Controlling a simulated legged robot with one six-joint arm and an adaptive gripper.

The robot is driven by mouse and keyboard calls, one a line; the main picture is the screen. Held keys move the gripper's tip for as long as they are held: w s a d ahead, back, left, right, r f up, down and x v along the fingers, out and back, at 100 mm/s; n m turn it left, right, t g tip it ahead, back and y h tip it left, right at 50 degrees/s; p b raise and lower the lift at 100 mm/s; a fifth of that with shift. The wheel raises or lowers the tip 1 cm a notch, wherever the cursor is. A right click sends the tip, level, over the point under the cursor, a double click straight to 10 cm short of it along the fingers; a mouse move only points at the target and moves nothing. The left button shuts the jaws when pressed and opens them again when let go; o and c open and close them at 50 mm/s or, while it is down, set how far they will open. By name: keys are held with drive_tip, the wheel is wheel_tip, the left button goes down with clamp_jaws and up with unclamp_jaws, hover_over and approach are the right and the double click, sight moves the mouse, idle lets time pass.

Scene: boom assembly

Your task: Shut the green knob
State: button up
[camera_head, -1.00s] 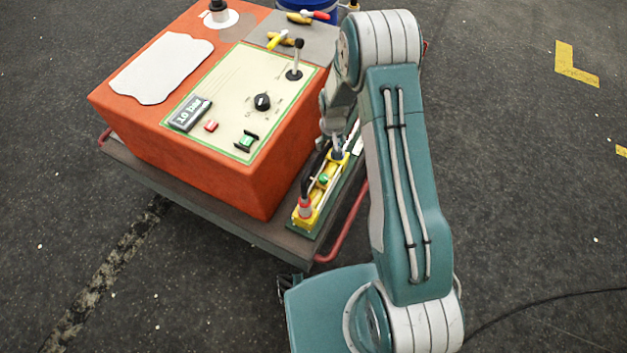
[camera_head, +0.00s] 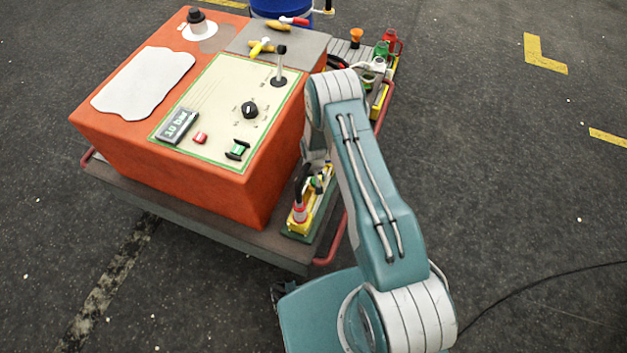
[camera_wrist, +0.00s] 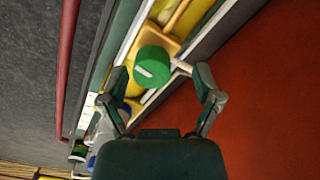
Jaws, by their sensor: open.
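The green knob (camera_wrist: 152,66) is a round cap with a pale mark on top, near the middle of the wrist view. It sits on a yellow and white fixture (camera_wrist: 166,45). My gripper (camera_wrist: 164,88) is open, with one finger on each side, just short of the knob in the picture. I cannot tell whether either finger touches it. In the head view my arm hides most of the gripper, and the green knob there is not clearly told apart. The yellow assembly (camera_head: 300,215) shows beside the orange box, low on the cart.
The orange box (camera_head: 230,190) carries a panel with a black dial (camera_head: 250,109), a lever (camera_head: 280,68) and a green switch (camera_head: 237,150). Its orange wall is close to the right finger. A red rail (camera_head: 335,238) edges the cart. Coloured fittings (camera_head: 382,50) stand at the back right.

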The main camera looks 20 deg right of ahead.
drive_tip(key=shift+d+f, duration=0.15)
drive_tip(key=shift+f, duration=0.1)
drive_tip(key=shift+d, duration=0.4)
drive_tip(key=shift+a, duration=0.25)
clamp_jaws()
drive_tip(key=shift+m, duration=0.4)
drive_tip(key=m, duration=0.3)
drive_tip(key=shift+f, duration=0.1)
drive_tip(key=shift+s+m, duration=0.1)
drive_tip(key=shift+m, duration=1.9)
